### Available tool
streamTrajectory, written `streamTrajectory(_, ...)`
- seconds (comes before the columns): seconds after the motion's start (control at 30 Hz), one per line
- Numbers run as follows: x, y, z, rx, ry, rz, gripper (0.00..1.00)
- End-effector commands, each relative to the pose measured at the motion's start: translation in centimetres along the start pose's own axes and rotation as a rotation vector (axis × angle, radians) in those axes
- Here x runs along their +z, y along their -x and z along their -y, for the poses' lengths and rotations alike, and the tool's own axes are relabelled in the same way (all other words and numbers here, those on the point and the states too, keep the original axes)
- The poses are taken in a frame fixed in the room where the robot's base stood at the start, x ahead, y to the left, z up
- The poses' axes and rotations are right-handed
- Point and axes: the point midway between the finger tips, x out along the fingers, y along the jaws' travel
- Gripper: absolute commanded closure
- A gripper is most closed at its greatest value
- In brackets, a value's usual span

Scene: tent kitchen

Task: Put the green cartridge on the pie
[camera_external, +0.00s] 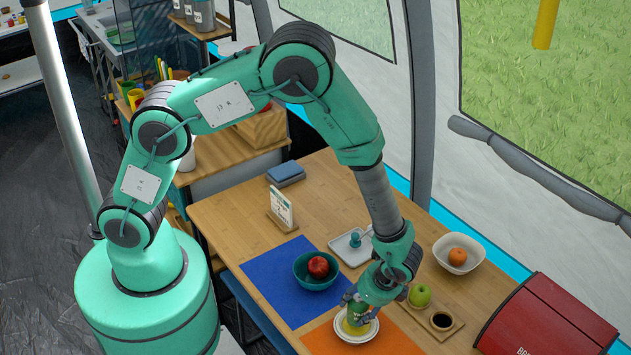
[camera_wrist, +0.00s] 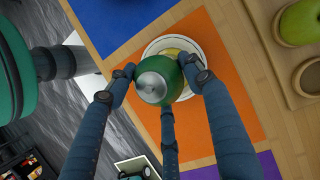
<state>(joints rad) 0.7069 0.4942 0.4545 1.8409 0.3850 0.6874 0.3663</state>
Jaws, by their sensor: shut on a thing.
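The green cartridge (camera_wrist: 159,82), with a silver round end, is between the fingers of my gripper (camera_wrist: 165,88) in the wrist view. My gripper (camera_external: 361,307) is shut on it, and the cartridge (camera_external: 356,313) also shows in the external view, over the plate (camera_external: 340,335). The yellowish pie (camera_wrist: 173,52) lies on this white plate (camera_wrist: 195,45), mostly hidden behind the cartridge and fingers. The cartridge is directly over the pie; I cannot tell whether it touches it.
The plate stands on an orange mat (camera_external: 395,343). A teal bowl with a red apple (camera_external: 318,267) stands on the blue mat (camera_external: 272,283). A red box (camera_external: 548,320) is at right.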

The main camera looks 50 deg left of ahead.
Motion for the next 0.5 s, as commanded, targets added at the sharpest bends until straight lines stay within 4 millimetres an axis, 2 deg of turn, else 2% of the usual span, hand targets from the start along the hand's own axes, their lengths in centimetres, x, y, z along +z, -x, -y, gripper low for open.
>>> streamTrajectory(0.03, -0.2, -0.8, -0.1, 0.001, -0.001, 0.002, 0.82)
streamTrajectory(0.2, -0.8, -1.9, 0.0, 0.001, -0.001, 0.001, 0.82)
streamTrajectory(0.5, -0.8, -2.0, 0.0, 0.0, -0.001, 0.0, 0.82)
